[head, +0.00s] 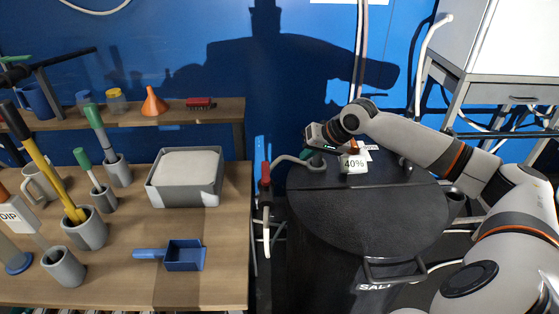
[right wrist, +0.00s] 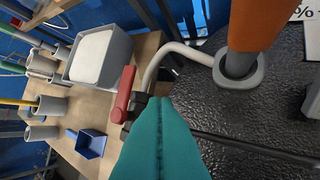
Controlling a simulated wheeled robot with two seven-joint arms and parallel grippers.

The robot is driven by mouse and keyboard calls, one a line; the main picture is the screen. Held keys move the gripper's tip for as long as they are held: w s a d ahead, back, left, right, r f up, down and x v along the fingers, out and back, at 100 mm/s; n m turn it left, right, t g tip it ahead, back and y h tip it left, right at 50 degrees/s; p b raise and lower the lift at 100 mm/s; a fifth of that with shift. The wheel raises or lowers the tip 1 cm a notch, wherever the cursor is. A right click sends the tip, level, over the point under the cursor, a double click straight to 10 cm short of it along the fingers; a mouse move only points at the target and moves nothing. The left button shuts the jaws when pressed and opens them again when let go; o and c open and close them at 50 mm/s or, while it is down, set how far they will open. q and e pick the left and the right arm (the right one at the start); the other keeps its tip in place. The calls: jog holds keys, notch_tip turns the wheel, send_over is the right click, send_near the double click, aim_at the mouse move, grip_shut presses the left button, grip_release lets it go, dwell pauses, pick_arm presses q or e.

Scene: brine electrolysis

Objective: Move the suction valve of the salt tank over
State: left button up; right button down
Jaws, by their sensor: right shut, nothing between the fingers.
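The salt tank (head: 370,215) is a large dark drum with a lid, at the right of the head view. A pale bent pipe (head: 290,159) runs from its lid to a valve with a red handle (head: 265,174) at the tank's left. In the right wrist view the red handle (right wrist: 124,95) is close to the fingertips, on their left. The pipe (right wrist: 172,52) curves behind it to a grey collar on the lid. My right gripper (head: 303,157), teal-fingered (right wrist: 161,103), is shut and empty, seemingly apart from the handle. My left gripper is out of view.
A wooden bench (head: 225,250) at the left holds a grey tray of white material (head: 186,170), a blue scoop (head: 184,255) and several grey cups. An orange part (right wrist: 255,22) rises from the lid beside the gripper. A 40% label (head: 354,163) stands on the lid.

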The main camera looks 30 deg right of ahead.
aim_at(266, 173)
jog(key=p+x, duration=0.1)
jog(key=x, duration=0.6)
jog(key=shift+w+f, duration=0.25)
jog(key=w+a, duration=0.1)
jog(key=a+p, duration=0.1)
jog(key=a, duration=0.1)
jog(key=shift+w+a+r, duration=0.1)
jog(key=shift+w, duration=0.3)
jog(key=shift+a, duration=0.1)
